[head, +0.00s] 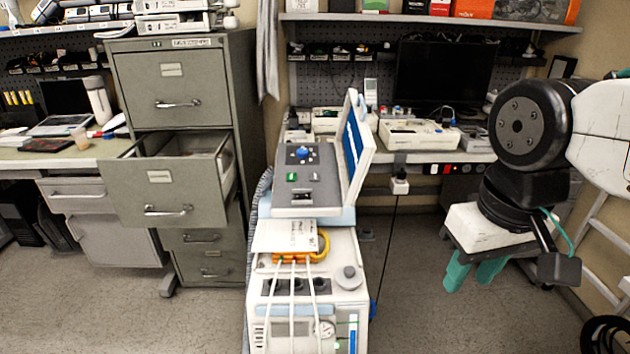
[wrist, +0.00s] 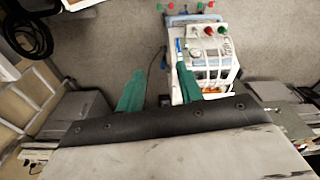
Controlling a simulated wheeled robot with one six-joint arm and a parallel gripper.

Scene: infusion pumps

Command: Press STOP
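A white and grey medical machine (head: 310,290) stands in the middle of the head view. Its sloped grey top panel (head: 322,190) carries a blue knob (head: 304,150) and a small green button (head: 291,177). No STOP label is readable, and I cannot tell which control is STOP. A raised blue-edged screen (head: 357,150) is seen nearly edge-on. My gripper (head: 474,272) has two green fingers, apart and empty, to the right of the machine. In the wrist view my gripper (wrist: 160,90) is open, with its right finger overlapping the view of the machine (wrist: 208,60).
A filing cabinet (head: 170,78) with an open drawer (head: 148,190) stands left of the machine. A workbench (head: 470,156) with devices and a monitor (head: 445,72) is behind. Floor (head: 415,290) between machine and gripper is clear. A ladder (head: 604,225) is at right.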

